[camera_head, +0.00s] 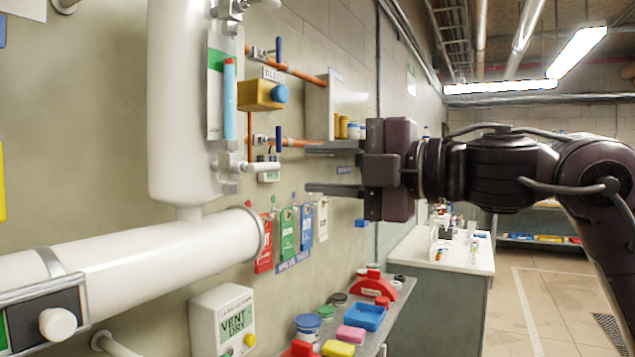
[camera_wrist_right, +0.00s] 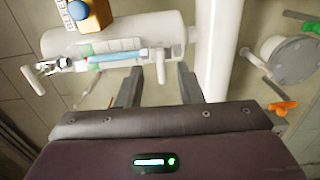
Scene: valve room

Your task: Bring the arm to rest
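My right arm (camera_head: 500,170) comes in from the right in the head view, held up at about shoulder height. My right gripper (camera_head: 308,169) points left toward the wall, with its two fingers apart and nothing between them. The fingers (camera_wrist_right: 174,88) also show apart and empty in the right wrist view. They are in front of the white upright vessel with the level gauge (camera_head: 229,100) and look clear of it, though the exact gap is hard to judge. My left gripper is in neither view.
A white pipe (camera_head: 150,258) runs across the lower left. Coloured tags (camera_head: 289,232) hang on the wall below the fingers. A shelf with a blue tray (camera_head: 366,316) and small containers stands below. A white-topped bench (camera_head: 455,250) is behind. The floor (camera_head: 545,305) at right is clear.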

